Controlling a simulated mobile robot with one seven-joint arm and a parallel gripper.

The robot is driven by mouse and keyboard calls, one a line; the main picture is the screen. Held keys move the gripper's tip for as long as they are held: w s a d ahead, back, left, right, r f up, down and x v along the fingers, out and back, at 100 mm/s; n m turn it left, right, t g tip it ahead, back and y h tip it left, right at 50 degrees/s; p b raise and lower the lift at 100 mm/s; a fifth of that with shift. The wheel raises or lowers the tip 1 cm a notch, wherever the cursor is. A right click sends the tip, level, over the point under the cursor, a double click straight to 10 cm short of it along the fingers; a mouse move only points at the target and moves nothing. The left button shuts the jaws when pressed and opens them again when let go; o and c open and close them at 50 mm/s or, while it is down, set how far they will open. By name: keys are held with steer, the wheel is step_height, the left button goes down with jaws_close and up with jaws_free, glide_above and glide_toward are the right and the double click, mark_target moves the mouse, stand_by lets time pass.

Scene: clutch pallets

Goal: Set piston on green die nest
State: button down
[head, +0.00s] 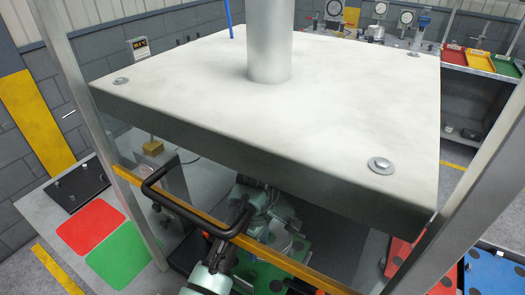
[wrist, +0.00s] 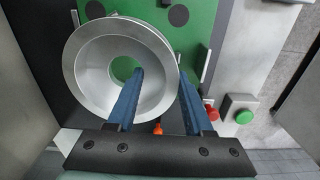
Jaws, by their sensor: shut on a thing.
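The piston (wrist: 90,60) is a silver, hollow round part in the wrist view, seen from above. My gripper (wrist: 161,73) is shut on its right wall, one blue finger inside the rim and one outside. The green die nest (wrist: 205,22), a green plate with black round spots, lies beneath the piston, and green shows through its central hole. I cannot tell whether the piston touches the plate. In the head view part of the green plate (head: 262,285) shows under the press, while the arm and the press block hide most of the gripper and piston.
A thick pale press block (head: 330,100) on a column hangs over the work area. A yellow bar with a black handle (head: 165,165) crosses in front. A red button and a green button (wrist: 243,117) sit right of the nest. Red and green mats (head: 125,255) lie left.

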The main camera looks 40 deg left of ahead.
mark_target(258, 268)
steer(key=shift+s+a+f+b, duration=0.15)
steer(key=shift+f+b, duration=0.7)
steer(key=shift+b, duration=0.1)
step_height(258, 268, down, 4)
steer(key=b, duration=0.3)
steer(key=shift+r, duration=0.25)
steer(key=shift+f+b, duration=0.4)
steer(key=shift+f, duration=0.25)
steer(key=shift+s+d+f, duration=0.1)
steer(key=shift+d+f, duration=0.1)
steer(key=shift+p, duration=0.65)
